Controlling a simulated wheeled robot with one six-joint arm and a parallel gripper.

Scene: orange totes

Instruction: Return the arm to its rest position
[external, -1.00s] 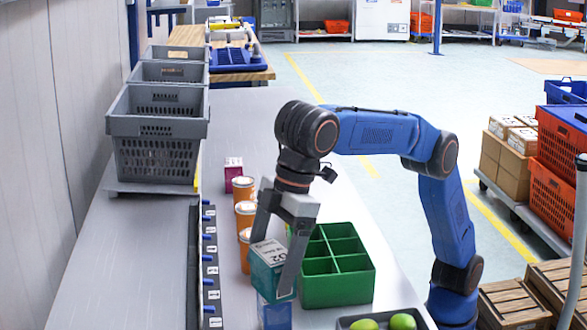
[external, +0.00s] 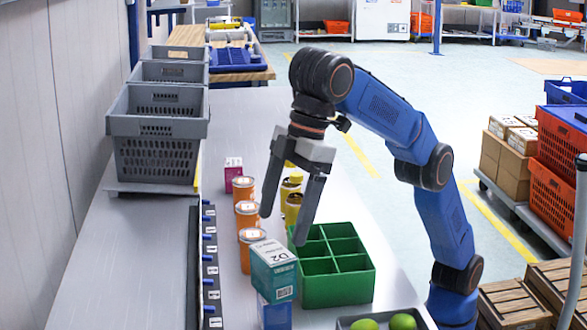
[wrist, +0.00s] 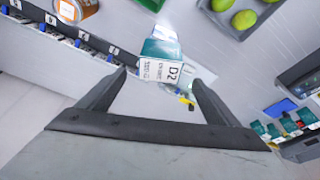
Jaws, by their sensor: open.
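My gripper (external: 283,217) is open and empty above the table, with its fingers pointing down. It hangs over the space between the orange-banded cans and the green divided crate (external: 338,290). The teal box marked D2 (external: 275,272) rests on top of a blue box (external: 274,312), just below and in front of my fingers, apart from them. In the wrist view my gripper (wrist: 160,78) shows its two fingers spread, with the teal box (wrist: 162,50) beyond the fingertips. My blue arm is bent and reaches in from the right.
Orange-banded cans (external: 247,216), yellow cans (external: 291,205) and a magenta box (external: 233,176) stand on the table. A grey tray (external: 360,320) with green fruit is at the front. Grey bins (external: 158,130) stand at the back left. The air above the table is free.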

